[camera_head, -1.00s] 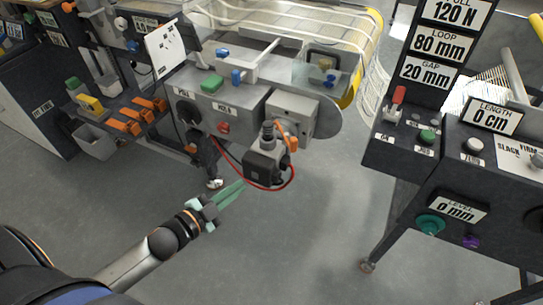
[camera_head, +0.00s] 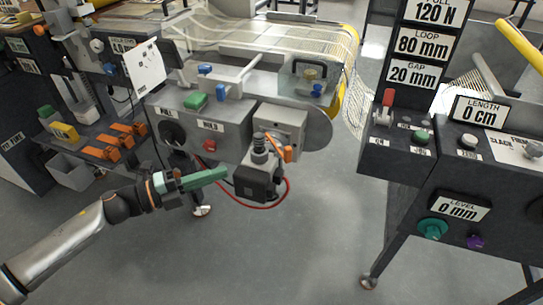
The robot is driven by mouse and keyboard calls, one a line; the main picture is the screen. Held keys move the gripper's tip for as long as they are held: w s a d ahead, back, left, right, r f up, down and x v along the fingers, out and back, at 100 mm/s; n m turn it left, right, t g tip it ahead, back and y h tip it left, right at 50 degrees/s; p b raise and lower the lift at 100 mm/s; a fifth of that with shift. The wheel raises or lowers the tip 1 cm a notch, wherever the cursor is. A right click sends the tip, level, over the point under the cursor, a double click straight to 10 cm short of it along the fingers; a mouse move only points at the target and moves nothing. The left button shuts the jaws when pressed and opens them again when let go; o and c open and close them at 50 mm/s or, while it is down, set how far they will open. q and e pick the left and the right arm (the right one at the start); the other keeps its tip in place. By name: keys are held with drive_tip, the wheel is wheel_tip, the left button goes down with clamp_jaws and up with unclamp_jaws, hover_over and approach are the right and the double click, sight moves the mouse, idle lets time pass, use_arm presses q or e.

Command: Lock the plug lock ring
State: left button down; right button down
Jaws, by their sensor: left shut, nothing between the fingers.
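The plug (camera_head: 257,181) is a dark block with a grey ribbed collar (camera_head: 259,150) on its upper side, sitting at the front of a grey box (camera_head: 283,127). I cannot tell for certain which part is the lock ring. An orange lever (camera_head: 286,153) sticks out at the plug's right. My left gripper (camera_head: 222,176) comes in from the lower left, its green fingers shut and empty. Its fingertips are just left of the plug; whether they touch it is unclear. My right gripper is not in view.
A red cable (camera_head: 262,207) loops below the plug. Left of it, the machine front carries a dark round knob (camera_head: 172,134) and a red button (camera_head: 209,145). A control stand (camera_head: 400,160) is at the right. The floor between is clear.

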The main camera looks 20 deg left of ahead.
use_arm(q)
approach(284, 152)
drive_tip(key=p+x, duration=0.1)
drive_tip(key=x, duration=0.4)
drive_tip(key=shift+w+d, duration=0.1)
drive_tip(key=shift+d, duration=0.05)
drive_tip(key=shift+w+d+f, duration=0.1)
drive_tip(key=shift+w+d, duration=0.4)
drive_tip(key=shift+d, duration=0.05)
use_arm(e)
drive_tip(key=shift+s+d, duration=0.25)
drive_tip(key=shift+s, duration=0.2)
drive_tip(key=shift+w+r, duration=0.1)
